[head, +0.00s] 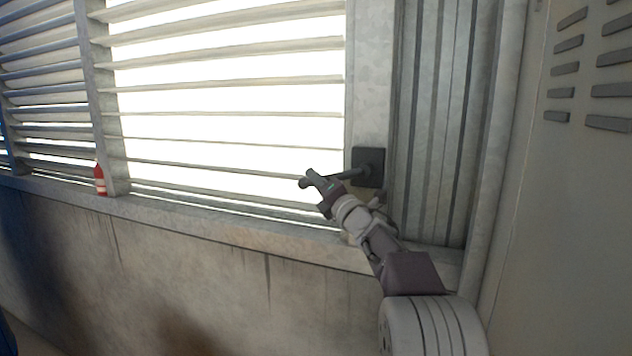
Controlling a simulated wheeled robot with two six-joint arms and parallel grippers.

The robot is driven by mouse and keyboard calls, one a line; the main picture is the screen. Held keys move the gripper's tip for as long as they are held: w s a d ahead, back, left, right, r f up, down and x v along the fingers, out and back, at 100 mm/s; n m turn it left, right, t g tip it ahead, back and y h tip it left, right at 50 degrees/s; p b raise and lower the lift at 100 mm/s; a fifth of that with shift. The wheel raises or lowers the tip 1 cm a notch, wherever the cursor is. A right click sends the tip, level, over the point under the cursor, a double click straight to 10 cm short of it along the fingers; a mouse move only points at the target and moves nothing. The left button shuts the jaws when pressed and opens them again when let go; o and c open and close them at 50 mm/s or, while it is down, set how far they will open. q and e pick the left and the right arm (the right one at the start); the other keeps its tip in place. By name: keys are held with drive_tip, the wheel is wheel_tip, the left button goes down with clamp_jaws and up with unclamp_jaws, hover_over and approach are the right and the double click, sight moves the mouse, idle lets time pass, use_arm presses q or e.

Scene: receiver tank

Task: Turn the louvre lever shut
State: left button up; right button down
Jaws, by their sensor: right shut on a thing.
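The louvre lever (353,173) is a dark bar on a square dark plate (372,160) fixed to the grey window post. It points left from the plate and lies nearly level, tipped slightly down at its left end. My right gripper (316,184) is shut on the lever near its left end. The fingers hide part of the bar. The louvre slats (230,112) are thin and near edge-on in the middle, with bright white light through wide gaps between them. My left gripper is not in view.
Ribbed grey metal (440,120) stands right of the lever, and a pale vented panel (570,200) is at the far right. A stained wall (180,265) lies below the sill.

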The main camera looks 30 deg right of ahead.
drive_tip(key=shift+f, duration=0.15)
drive_tip(key=shift+s+d+f+n+g+p, duration=0.1)
drive_tip(key=shift+s+f+n+g+p, duration=0.05)
drive_tip(key=shift+f+n+g+p, duration=0.3)
drive_tip(key=shift+s+d+f+n+g+p, duration=0.1)
drive_tip(key=shift+f+n+g+p, duration=0.15)
drive_tip(key=shift+p, duration=0.3)
drive_tip(key=s+d+f+n+g+h+p, duration=0.1)
drive_tip(key=s+d+f+n+g+p, duration=0.2)
drive_tip(key=f+g+p, duration=0.3)
drive_tip(key=s+n+p, duration=0.1)
drive_tip(key=p, duration=0.4)
drive_tip(key=shift+s+d+f+n, duration=0.25)
drive_tip(key=shift+s+d+n, duration=0.05)
drive_tip(key=shift+d, duration=0.1)
drive_tip(key=shift+f+g, duration=0.15)
drive_tip(key=shift+g, duration=0.15)
